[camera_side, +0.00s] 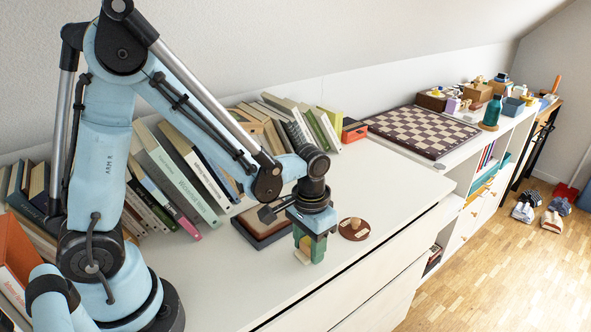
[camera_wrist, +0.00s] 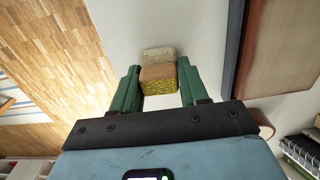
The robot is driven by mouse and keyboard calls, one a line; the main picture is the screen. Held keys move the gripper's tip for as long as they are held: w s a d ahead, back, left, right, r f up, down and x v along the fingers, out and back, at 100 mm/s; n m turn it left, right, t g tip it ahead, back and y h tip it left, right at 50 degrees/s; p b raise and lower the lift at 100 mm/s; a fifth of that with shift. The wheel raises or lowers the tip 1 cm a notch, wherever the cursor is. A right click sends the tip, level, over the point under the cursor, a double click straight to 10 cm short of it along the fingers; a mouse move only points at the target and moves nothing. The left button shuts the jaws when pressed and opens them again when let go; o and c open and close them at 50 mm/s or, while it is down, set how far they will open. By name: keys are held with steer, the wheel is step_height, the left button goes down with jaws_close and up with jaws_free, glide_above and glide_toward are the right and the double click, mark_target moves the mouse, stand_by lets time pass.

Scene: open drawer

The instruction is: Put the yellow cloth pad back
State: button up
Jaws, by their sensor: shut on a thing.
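My gripper (camera_side: 308,249) is low over the white dresser top, pointing down. Its green fingers are shut on the yellow cloth pad. In the wrist view the pad (camera_wrist: 158,85) sits between the fingertips of my gripper (camera_wrist: 157,70), with a yellow woven face toward the camera and a brown band above it. A pale, speckled piece (camera_wrist: 157,54) shows beyond the brown band. I cannot tell whether it is part of the pad. In the side view the fingers mostly hide the pad. A pale end (camera_side: 302,258) shows low at the fingertips, at or just above the surface.
A brown tray-like box with a dark rim (camera_side: 262,229) lies left of my gripper. A round brown coaster (camera_side: 354,229) with small items lies to the right. Books (camera_side: 185,170) line the wall. A chessboard (camera_side: 424,130) lies farther back. The dresser's front edge (camera_side: 350,265) is near; its top is clear there.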

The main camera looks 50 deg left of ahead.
mark_target(309, 241)
steer(key=shift+f, duration=0.15)
steer(key=o, duration=1)
step_height(309, 241, up, 12)
steer(key=shift+s+a+r+t, duration=0.3)
steer(key=shift+s+a+t, duration=0.45)
steer(key=shift+t, duration=0.45)
steer(key=shift+s+a+r+t, duration=0.3)
steer(key=shift+s+a+t, duration=0.45)
steer(key=shift+t, duration=0.45)
steer(key=shift+s+a+r+t, duration=0.3)
steer(key=shift+s+a+t, duration=0.3)
steer(key=shift+s+t, duration=0.45)
steer(key=shift+w, duration=0.2)
